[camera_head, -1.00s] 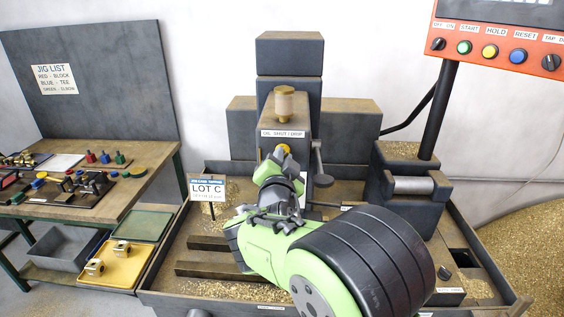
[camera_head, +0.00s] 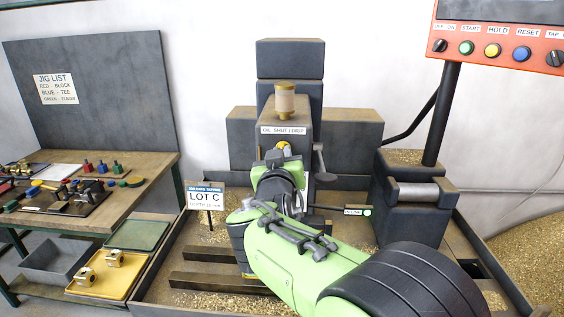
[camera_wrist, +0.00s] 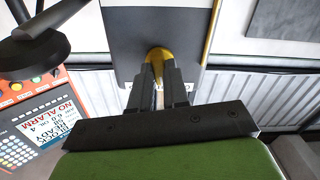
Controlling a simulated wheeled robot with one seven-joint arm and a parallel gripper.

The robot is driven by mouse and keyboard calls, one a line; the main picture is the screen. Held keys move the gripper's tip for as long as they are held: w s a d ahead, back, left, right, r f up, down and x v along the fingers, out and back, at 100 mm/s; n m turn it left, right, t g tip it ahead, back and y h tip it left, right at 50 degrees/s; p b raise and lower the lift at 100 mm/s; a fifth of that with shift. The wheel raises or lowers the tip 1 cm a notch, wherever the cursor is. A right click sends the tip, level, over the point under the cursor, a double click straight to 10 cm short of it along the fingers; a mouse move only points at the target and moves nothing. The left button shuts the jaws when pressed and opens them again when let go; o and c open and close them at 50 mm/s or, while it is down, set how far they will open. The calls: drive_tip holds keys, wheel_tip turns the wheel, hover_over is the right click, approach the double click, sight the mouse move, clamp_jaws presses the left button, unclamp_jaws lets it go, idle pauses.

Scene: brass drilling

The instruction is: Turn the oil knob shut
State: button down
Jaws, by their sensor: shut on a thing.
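The oil knob (camera_head: 283,146) is a small yellow knob on the front of the dark machine head, just below the label reading "OIL SHUT / DROP" (camera_head: 284,130). My gripper (camera_wrist: 161,66) is shut on the knob, with its two dark fingers on either side of it in the wrist view. The yellow top of the knob (camera_wrist: 159,53) shows above the fingertips. In the head view my green and black arm comes up from below and hides the fingertips and the lower part of the knob. The knob's angle cannot be read.
A brass-coloured oil cup (camera_head: 285,100) stands on the machine head. A dark lever (camera_head: 319,160) hangs close at the right. The LOT C sign (camera_head: 206,198) stands at left. The orange control panel (camera_head: 500,45) is on a post at right.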

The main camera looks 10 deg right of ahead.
drive_tip(key=n, duration=0.6)
drive_tip(key=shift+f, duration=0.15)
drive_tip(key=shift+n, duration=0.4)
drive_tip(key=c, duration=1.1)
unclamp_jaws()
drive_tip(key=shift+a, duration=0.1)
drive_tip(key=b+v, duration=0.4)
drive_tip(key=v, duration=1.1)
drive_tip(key=shift+s+a, duration=0.1)
drive_tip(key=shift+s, duration=0.3)
